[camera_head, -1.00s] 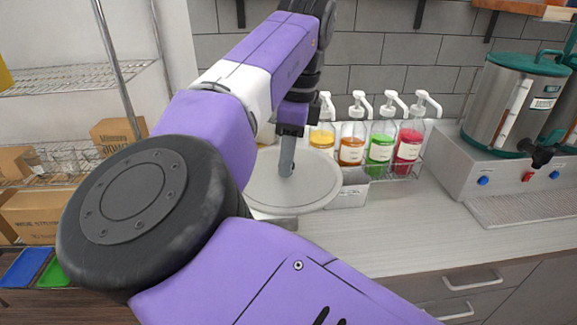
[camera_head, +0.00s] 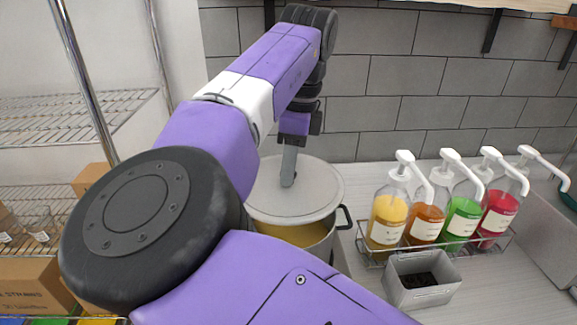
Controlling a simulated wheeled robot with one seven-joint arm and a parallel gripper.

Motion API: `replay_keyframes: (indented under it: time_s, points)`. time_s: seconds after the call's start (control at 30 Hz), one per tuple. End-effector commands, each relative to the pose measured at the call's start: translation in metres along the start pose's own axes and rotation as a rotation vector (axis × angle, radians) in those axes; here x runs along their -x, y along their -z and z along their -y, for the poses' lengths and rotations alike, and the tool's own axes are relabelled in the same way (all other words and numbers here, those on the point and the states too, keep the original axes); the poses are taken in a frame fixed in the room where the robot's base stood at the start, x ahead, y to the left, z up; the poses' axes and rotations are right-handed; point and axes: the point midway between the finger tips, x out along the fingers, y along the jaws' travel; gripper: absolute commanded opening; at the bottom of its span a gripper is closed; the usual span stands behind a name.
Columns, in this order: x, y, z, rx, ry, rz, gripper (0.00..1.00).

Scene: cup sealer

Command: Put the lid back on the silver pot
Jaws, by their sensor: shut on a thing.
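The silver pot (camera_head: 318,250) stands on the counter below my gripper, with yellow-orange contents showing at its front inside the rim. Its dark handle shows at the right; its left side is hidden behind my arm. The round grey lid (camera_head: 315,200) is above the pot, set toward the back and covering much of the opening. Whether the lid touches the rim at the back cannot be told. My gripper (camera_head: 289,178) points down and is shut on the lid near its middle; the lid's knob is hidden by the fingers.
A wire rack (camera_head: 372,251) of pump bottles with yellow, orange, green and red syrup stands right of the pot. A small grey bin (camera_head: 421,285) is in front of it. Wire shelving (camera_head: 70,125) with boxes is at the left. A tiled wall (camera_head: 400,70) is behind.

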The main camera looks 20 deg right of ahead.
Motion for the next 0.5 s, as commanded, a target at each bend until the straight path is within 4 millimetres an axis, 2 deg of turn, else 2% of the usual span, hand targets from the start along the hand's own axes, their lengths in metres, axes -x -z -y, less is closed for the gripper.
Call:
replay_keyframes:
  time_s: [0.27, 0.5]
  points:
    - [-0.006, 0.001, 0.000, 0.000, 0.001, 0.000, 0.00]
    - [-0.023, 0.003, 0.000, 0.000, 0.001, 0.001, 0.00]
